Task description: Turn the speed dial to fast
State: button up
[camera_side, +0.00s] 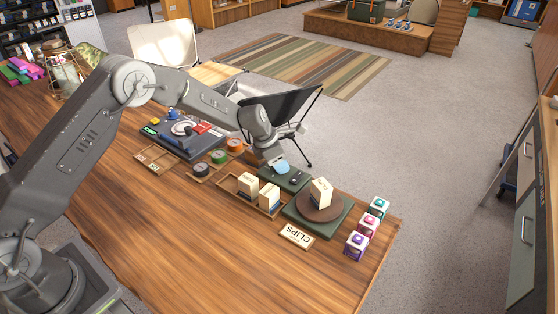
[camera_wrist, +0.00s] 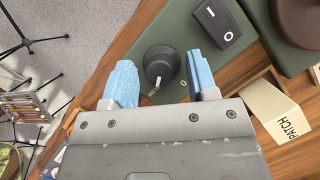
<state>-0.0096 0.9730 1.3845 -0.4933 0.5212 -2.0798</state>
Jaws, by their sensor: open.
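The speed dial (camera_wrist: 161,61) is a dark round knob on a green panel (camera_wrist: 184,30). In the wrist view it sits between the two blue fingertips of my gripper (camera_wrist: 160,72), with a gap on each side. A white mark shows at the dial's lower edge, and small pale markings lie on the panel nearby; I cannot read them all. A black rocker switch (camera_wrist: 218,22) is beside the dial. In the side view my gripper (camera_side: 280,167) is low over the panel's left part and hides the dial; the switch (camera_side: 296,178) shows.
A brown turntable (camera_side: 333,213) on a green base carries a small box (camera_side: 320,191). A wooden tray (camera_side: 235,189) with boxes, a CLIPS sign (camera_side: 296,236) and several small colored cubes (camera_side: 367,228) stand nearby. Round coloured pieces (camera_side: 218,157) lie left. The front tabletop is clear.

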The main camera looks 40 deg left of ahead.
jog(key=shift+c, duration=0.4)
jog(key=c, duration=0.8)
jog(key=shift+c, duration=0.2)
jog(key=shift+m, duration=0.4)
jog(key=m+g, duration=0.1)
jog(key=m, duration=0.1)
jog(key=m+g+h, duration=0.1)
jog(key=m, duration=0.2)
jog(key=shift+w+a+m, duration=0.1)
jog(key=shift+w+m, duration=0.05)
jog(key=shift+m, duration=0.15)
jog(key=m+g, duration=0.1)
jog(key=m, duration=0.1)
jog(key=m+g, duration=0.1)
jog(key=m, duration=0.2)
jog(key=shift+h, duration=0.4)
jog(key=shift+m, duration=0.4)
jog(key=o, duration=0.9)
